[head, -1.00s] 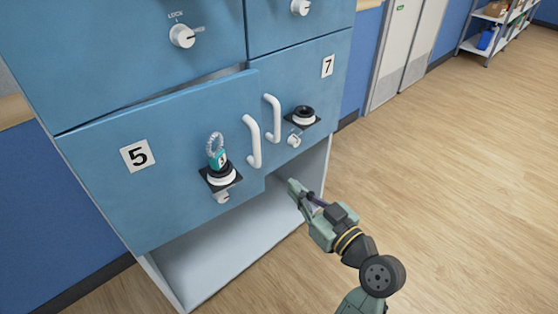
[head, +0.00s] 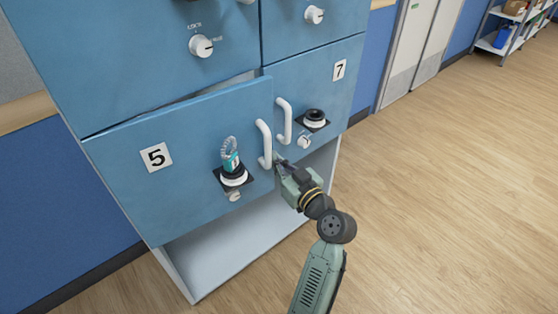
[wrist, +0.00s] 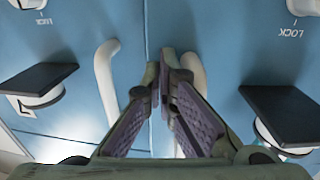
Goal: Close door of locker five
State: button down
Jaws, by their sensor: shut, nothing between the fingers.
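The locker five door (head: 130,190) is blue with a "5" label. It stands slightly ajar, with a dark gap along its top edge and its right edge standing out from the locker seven door. Its white handle (head: 264,145) is near that right edge; in the wrist view this handle (wrist: 196,70) is partly hidden behind my fingers. My gripper (head: 277,158) is shut and empty, at the lower end of the handle, by the seam between the doors. In the wrist view the fingertips (wrist: 168,62) lie close to the handle; I cannot tell whether they touch.
The locker seven door (head: 335,105) is at the right with its own white handle (head: 284,122). An open white compartment (head: 215,255) lies below. Wooden floor is clear at right.

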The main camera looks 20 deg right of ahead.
jog(key=b+x, duration=0.1)
jog(key=x, duration=0.1)
jog(key=b+x, duration=0.1)
jog(key=x, duration=0.2)
jog(key=shift+w+r+b, duration=0.2)
jog(key=shift+r+b, duration=0.05)
jog(key=shift+b, duration=0.15)
jog(key=shift+a, duration=0.1)
